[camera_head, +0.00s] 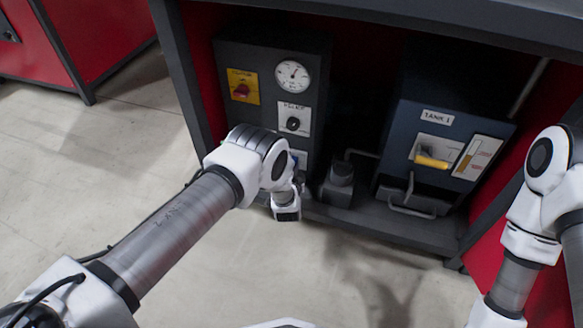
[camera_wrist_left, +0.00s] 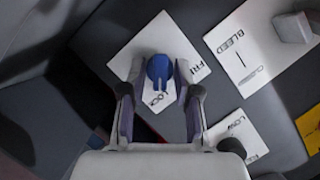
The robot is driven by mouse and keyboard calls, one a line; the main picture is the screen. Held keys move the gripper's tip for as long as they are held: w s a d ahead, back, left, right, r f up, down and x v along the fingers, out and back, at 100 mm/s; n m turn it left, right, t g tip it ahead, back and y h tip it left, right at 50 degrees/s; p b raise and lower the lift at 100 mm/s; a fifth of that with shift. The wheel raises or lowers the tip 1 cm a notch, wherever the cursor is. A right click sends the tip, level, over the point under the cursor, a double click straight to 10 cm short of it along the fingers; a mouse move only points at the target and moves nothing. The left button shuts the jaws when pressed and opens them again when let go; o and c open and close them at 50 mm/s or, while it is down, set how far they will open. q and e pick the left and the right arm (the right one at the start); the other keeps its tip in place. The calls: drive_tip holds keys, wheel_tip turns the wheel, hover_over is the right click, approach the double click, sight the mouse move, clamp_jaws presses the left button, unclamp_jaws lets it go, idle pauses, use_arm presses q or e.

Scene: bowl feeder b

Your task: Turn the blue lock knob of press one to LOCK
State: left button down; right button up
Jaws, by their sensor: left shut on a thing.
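The blue lock knob (camera_wrist_left: 158,68) stands on a white plate (camera_wrist_left: 125,60) in the left wrist view. The plate's lettering is partly covered; "FR" shows on the right and the end of "LOCK" below the knob. My left gripper (camera_wrist_left: 159,76) has its two fingers on either side of the knob and is shut on it. In the head view my left wrist hides the knob and the fingers; only part of a white plate (camera_head: 299,157) shows beside it. My right arm is at the right edge, and its gripper is out of view.
The dark press panel (camera_head: 264,61) bears a round gauge (camera_head: 293,76), a red switch on a yellow plate (camera_head: 242,88) and a black selector knob (camera_head: 292,123). The tank box (camera_head: 437,117) with a yellow handle (camera_head: 431,162) stands to the right. A grey BLEED lever (camera_wrist_left: 293,27) sits near my left gripper.

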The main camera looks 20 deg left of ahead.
use_arm(q)
drive_tip(key=shift+m, duration=0.3)
drive_tip(key=c, duration=1.2)
unclamp_jaws()
drive_tip(key=shift+o, duration=0.2)
drive_tip(key=v, duration=1.2)
